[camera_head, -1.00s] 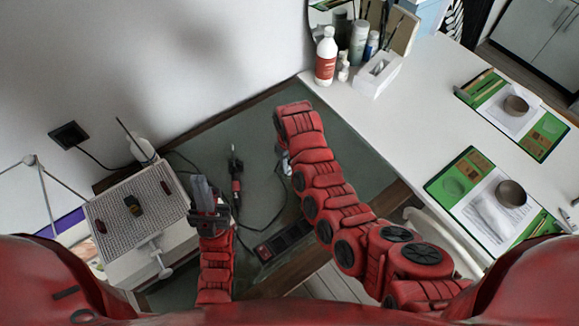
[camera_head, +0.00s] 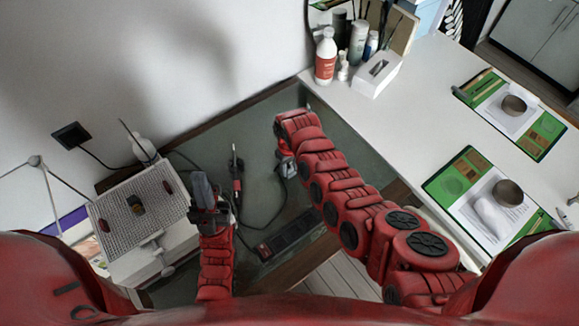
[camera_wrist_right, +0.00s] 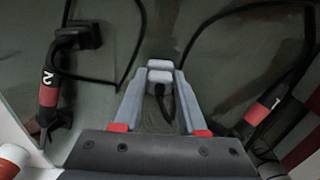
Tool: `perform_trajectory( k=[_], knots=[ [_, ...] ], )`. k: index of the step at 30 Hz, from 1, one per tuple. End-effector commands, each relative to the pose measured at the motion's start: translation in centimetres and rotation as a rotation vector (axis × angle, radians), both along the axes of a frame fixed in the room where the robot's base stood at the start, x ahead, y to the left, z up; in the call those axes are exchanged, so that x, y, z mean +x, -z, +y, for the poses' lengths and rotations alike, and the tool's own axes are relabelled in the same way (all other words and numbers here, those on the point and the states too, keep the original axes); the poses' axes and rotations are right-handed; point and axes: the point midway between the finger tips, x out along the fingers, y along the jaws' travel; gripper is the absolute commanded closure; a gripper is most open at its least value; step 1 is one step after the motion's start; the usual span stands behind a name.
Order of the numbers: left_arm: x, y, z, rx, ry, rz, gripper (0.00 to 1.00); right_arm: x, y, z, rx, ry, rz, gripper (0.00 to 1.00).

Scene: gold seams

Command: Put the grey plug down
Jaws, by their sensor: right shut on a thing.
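My right gripper (camera_wrist_right: 160,84) is shut on the grey plug (camera_wrist_right: 159,76) in the right wrist view. The plug is a pale grey block between the fingertips, with a black cable running from it. In the head view my right gripper (camera_head: 288,168) is over the green-grey mat, partly hidden by its arm, and the plug is too small to make out. I cannot tell whether the plug touches the mat. My left gripper (camera_head: 204,192) is at the left, beside the perforated board; I cannot tell whether its fingers are apart.
A black power strip (camera_head: 290,236) lies at the mat's front edge. A red and black tool (camera_head: 237,172) lies left of the right gripper, with loose cable around it. The perforated board (camera_head: 112,222) stands left. Bare mat (camera_head: 265,135) shows behind the tool.

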Motion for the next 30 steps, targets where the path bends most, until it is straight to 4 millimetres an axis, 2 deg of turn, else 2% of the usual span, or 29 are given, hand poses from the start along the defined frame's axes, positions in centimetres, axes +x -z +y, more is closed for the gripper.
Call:
perform_trajectory(
  k=[9, 10, 15, 23, 28, 30],
  knots=[
    [0.0, 0.9, 0.0, 0.0, 0.0, 0.0, 1.0, 0.0, 1.1, 0.0, 0.0, 0.0, 0.0, 1.0],
    [0.0, 0.9, 0.0, 0.0, 0.0, 0.0, 1.0, 0.0, 1.0, 0.0, 0.0, 0.0, 0.0, 0.57],
    [0.0, 0.8, 0.0, 0.0, 0.0, 0.0, 1.0, 0.0, 1.0, 0.0, 0.0, 0.0, 0.0, 0.29],
    [0.0, 0.7, 0.0, 0.0, 0.0, 0.0, 1.0, 0.0, 0.9, 0.0, 0.0, 0.0, 0.0, 0.29],
    [0.0, -0.7, 0.0, 0.0, 0.0, 0.0, 1.0, 0.0, -0.8, 0.0, 0.001, 0.0, 0.001, 0.29],
    [0.0, 0.0, 0.0, 0.0, 0.0, 0.0, 1.0, 0.1, -0.8, 0.1, 0.002, 0.0, -0.002, 0.29]
  ],
)
